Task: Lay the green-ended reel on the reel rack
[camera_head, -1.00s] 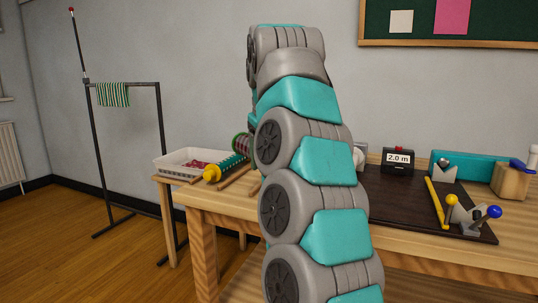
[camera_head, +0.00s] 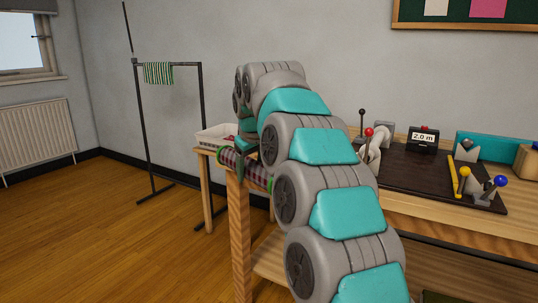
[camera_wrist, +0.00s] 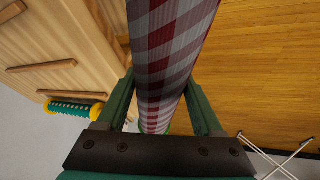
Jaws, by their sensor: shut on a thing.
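The green-ended reel (camera_head: 250,173), wound with red-and-white checked cloth, is in my gripper near the table's left corner in the head view. In the wrist view the reel (camera_wrist: 165,50) runs lengthwise between the fingers, and only a sliver of green end shows. My gripper (camera_wrist: 160,88) is shut on it; my arm hides most of the gripper in the head view. Wooden rails (camera_wrist: 40,66), apparently the reel rack, lie on the tabletop to the left in the wrist view. A teal reel with yellow ends (camera_wrist: 75,109) lies near them. The rails are hidden in the head view.
A white basket (camera_head: 213,135) stands behind the table's left end. A dark board with levers (camera_head: 430,180) and a 2.0 m display (camera_head: 423,139) occupy the tabletop right of my arm. A black stand (camera_head: 146,130) with striped cloth is at the back left. Floor is open at left.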

